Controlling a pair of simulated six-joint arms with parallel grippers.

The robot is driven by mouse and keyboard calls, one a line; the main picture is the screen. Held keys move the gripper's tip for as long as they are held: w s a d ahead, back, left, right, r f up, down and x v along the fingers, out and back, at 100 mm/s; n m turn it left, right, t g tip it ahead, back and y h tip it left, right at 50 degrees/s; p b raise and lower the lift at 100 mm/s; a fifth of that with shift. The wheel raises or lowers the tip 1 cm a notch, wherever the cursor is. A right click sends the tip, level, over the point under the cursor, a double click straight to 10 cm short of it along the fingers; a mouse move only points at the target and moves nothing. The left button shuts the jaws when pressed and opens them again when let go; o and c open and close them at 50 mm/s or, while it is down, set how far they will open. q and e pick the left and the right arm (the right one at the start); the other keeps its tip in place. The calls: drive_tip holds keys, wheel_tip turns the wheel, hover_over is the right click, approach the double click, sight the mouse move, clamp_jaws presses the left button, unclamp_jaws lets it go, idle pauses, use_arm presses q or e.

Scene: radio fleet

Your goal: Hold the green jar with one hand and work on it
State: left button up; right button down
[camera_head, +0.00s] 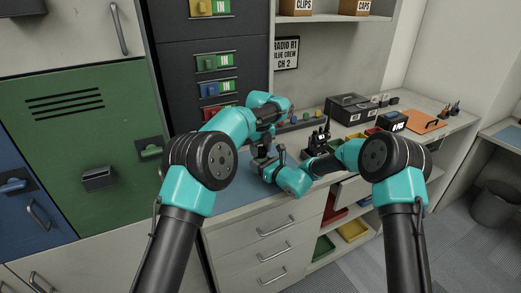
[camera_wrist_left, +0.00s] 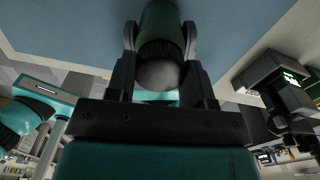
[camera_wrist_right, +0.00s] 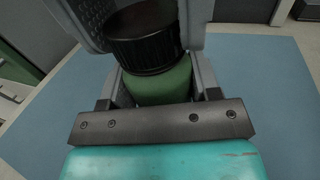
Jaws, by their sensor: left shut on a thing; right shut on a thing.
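The green jar (camera_wrist_right: 160,86) is between the fingers of my right gripper (camera_wrist_right: 155,60), which is shut on its body. Its black ridged lid (camera_wrist_right: 143,38) is on top. In the left wrist view, my left gripper (camera_wrist_left: 160,45) is shut around the dark lid (camera_wrist_left: 160,50), with the green body (camera_wrist_left: 158,18) beyond it. In the head view, my left gripper (camera_head: 262,155) points down and my right gripper (camera_head: 270,167) reaches in from the right, both above the blue mat (camera_head: 235,190). The jar is mostly hidden there.
On the bench right of the grippers are a small black device (camera_head: 318,142), a black case (camera_head: 350,108), a dark box (camera_head: 392,122) and an orange clipboard (camera_head: 425,122). Drawers (camera_head: 270,250) are below the mat. A green locker (camera_head: 85,150) stands at left.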

use_arm(q)
drive_tip(key=n, duration=0.6)
drive_tip(key=shift+n, duration=0.3)
drive_tip(key=n, duration=0.6)
drive_tip(key=shift+n, duration=0.3)
drive_tip(key=n, duration=1.1)
drive_tip(key=shift+n, duration=0.3)
drive_tip(key=n, duration=0.5)
drive_tip(key=shift+r, duration=0.1)
drive_tip(key=n, duration=0.6)
drive_tip(key=shift+n, duration=0.3)
drive_tip(key=n, duration=0.6)
drive_tip(key=shift+n, duration=0.3)
drive_tip(key=n, duration=0.5)
